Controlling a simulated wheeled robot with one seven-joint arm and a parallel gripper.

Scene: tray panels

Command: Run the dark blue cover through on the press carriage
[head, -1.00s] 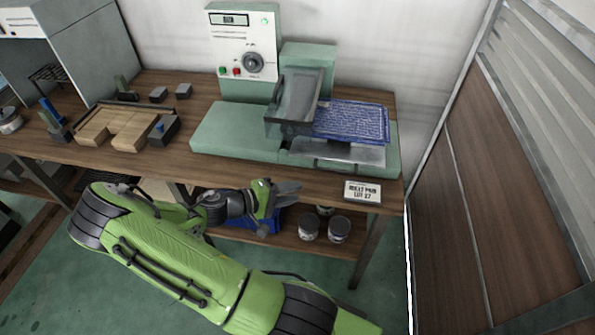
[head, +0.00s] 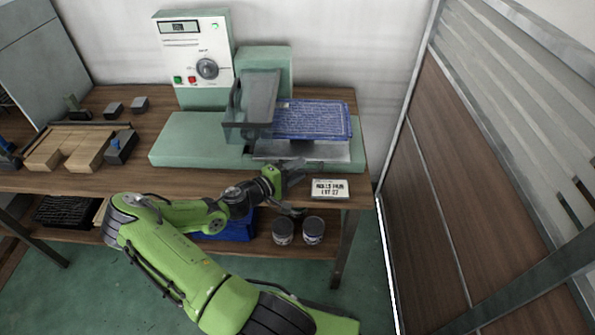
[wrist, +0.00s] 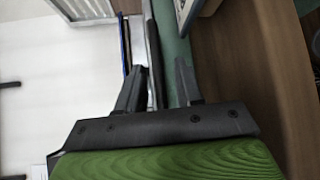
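The dark blue cover (head: 312,120), printed with pale lines, lies flat on the press carriage (head: 302,150), a grey metal plate at the right of the green press bed. A tilted grey frame (head: 262,95) stands at the cover's left edge. My gripper (head: 293,172) is at the bench's front edge, just in front of the carriage. In the wrist view, its fingers (wrist: 160,72) are apart, with a thin grey bar (wrist: 152,45) reaching between them. I cannot tell whether either finger touches it. A blue strip, likely the cover's edge (wrist: 126,48), shows beside the bar.
The press control panel (head: 194,60) with a dial stands behind. A lettered sign (head: 330,189) sits close right of my gripper. Wooden blocks (head: 70,147) and small dark blocks lie at left. Cans (head: 284,230) and a blue bin (head: 232,226) are on the lower shelf. A panelled partition (head: 450,180) borders the right.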

